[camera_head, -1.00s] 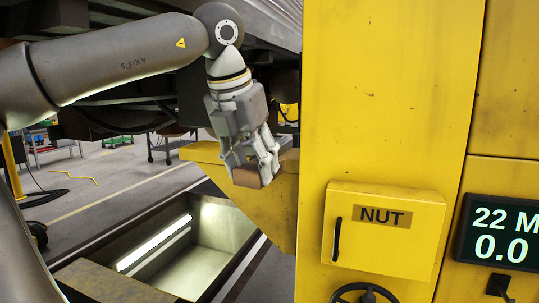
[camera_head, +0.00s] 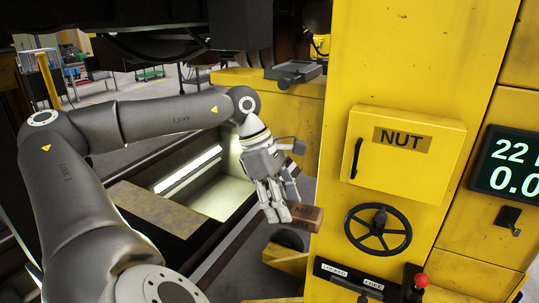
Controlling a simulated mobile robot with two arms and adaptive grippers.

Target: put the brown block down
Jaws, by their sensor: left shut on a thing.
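The brown block (camera_head: 307,219) is held at the fingertips of my left gripper (camera_head: 284,212), which is shut on it. The block is in the air, in front of the yellow column's left side and right of the lit pit. Part of the block is hidden by the fingers. My right gripper is not in the head view.
The yellow column (camera_head: 340,75) carries a box marked NUT (camera_head: 420,165), a black handwheel (camera_head: 377,229) and a switch panel with a red knob (camera_head: 421,281). A grey plate (camera_head: 296,72) sits on a yellow beam (camera_head: 240,85). The open pit (camera_head: 215,190) lies left of the gripper.

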